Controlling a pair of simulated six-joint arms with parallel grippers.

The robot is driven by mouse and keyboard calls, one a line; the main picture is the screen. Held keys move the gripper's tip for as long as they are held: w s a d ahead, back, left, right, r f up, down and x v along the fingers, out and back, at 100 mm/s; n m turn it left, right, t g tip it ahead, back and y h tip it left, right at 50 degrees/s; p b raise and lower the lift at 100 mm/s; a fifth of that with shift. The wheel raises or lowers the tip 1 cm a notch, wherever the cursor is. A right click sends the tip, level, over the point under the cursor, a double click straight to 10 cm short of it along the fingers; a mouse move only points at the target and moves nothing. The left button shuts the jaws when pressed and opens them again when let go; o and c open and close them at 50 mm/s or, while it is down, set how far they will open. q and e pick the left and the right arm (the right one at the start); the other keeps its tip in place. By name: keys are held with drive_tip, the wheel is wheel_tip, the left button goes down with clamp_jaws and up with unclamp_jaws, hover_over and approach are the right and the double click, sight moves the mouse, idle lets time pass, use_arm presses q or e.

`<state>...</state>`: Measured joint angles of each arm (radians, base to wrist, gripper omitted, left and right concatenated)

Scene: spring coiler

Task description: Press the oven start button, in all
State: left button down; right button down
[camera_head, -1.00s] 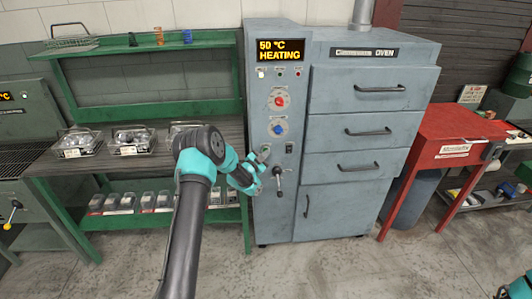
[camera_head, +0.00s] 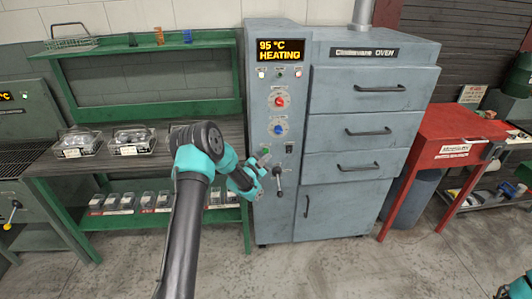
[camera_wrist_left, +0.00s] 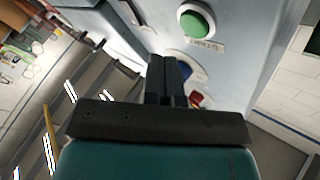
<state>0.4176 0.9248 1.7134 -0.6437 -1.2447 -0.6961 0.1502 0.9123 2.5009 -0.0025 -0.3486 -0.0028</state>
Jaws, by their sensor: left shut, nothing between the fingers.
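The oven (camera_head: 365,120) is a grey-blue cabinet with a tall control panel on its left. Its display (camera_head: 280,50) reads 95 °C HEATING. In the left wrist view a round green button (camera_wrist_left: 195,22) with a label beneath it sits on the panel, just beyond the fingertips. I cannot clearly make out this button in the head view, where my gripper is close to the panel. My left gripper (camera_head: 265,160) is shut and empty in front of the lower panel; its fingers also show in the left wrist view (camera_wrist_left: 166,75), apart from the green button.
A green bench (camera_head: 215,140) with wire trays stands left. A red table (camera_head: 450,125) stands right.

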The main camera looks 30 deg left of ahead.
use_arm(q)
drive_tip(key=shift+s+d, duration=0.55)
drive_tip(key=shift+s, duration=0.15)
drive_tip(key=shift+s+d, duration=0.5)
drive_tip(key=shift+s, duration=0.2)
drive_tip(key=s+d+f+n+g, duration=0.6)
drive_tip(key=s+d+f+g, duration=0.3)
drive_tip(key=s+d+f, duration=0.6)
drive_tip(key=s+d+f+n+g, duration=0.1)
drive_tip(key=s+d+g, duration=0.1)
drive_tip(key=s, duration=0.5)
drive_tip(key=s+d+f+n+g, duration=0.2)
drive_tip(key=s+g, duration=0.2)
drive_tip(key=s, duration=0.4)
drive_tip(key=s+d+f+n+g+h, duration=0.1)
drive_tip(key=s+d+f+g, duration=0.1)
drive_tip(key=s, duration=0.6)
drive_tip(key=shift+s+d+n+g, duration=0.15)
drive_tip(key=shift+d+n+g, duration=0.25)
drive_tip(key=shift+d+g, duration=0.3)
